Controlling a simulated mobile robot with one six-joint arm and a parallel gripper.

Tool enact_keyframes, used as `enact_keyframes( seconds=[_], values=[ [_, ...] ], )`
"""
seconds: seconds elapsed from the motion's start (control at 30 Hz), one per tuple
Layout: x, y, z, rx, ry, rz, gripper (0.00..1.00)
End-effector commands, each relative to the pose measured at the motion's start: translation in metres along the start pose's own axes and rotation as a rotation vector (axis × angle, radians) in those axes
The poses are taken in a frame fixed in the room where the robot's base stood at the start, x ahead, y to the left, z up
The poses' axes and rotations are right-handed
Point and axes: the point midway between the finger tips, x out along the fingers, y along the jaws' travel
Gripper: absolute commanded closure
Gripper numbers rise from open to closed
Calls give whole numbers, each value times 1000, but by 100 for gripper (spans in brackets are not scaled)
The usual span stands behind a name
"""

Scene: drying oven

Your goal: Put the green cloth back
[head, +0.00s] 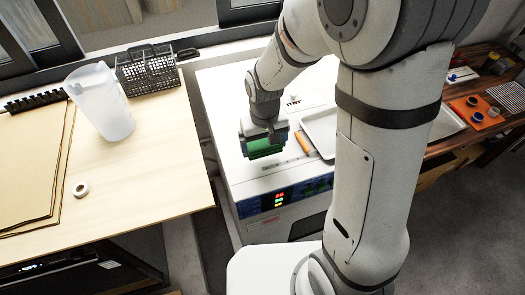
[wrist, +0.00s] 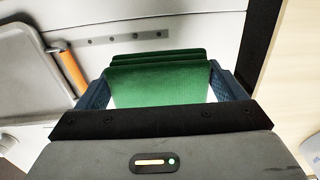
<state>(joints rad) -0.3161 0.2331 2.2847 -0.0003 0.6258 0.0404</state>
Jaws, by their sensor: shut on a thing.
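The green cloth (head: 264,148) is folded and sits between the fingers of my gripper (head: 266,138), over the white top of the drying oven (head: 225,95). In the wrist view the folded green cloth (wrist: 158,80) spans the space between the two blue-grey fingers of my gripper (wrist: 160,88), and the jaws are shut on it. I cannot tell whether the cloth touches the oven top. The oven's front panel shows a lit red and green display. My arm hides part of the oven's right side.
A metal tray (head: 318,128) and an orange-handled tool (head: 302,143) lie on the oven right of my gripper. A wooden table (head: 150,165) at left bears a plastic jug (head: 102,105), a black wire basket (head: 148,72) and a tape roll (head: 81,189). A darker bench stands at right.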

Motion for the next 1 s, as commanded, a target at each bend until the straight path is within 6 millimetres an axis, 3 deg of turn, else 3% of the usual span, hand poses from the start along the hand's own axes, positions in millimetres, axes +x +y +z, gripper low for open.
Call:
enact_keyframes(
  seconds=[0.4, 0.87, 0.9, 1.0],
  values=[
    [48, 0, 0, -1, -2, 0, 34],
    [57, -1, -1, -2, 2, 0, 34],
    [55, -1, -1, -2, 2, 0, 6],
    [55, -1, -1, -2, 2, 0, 0]
  ],
)
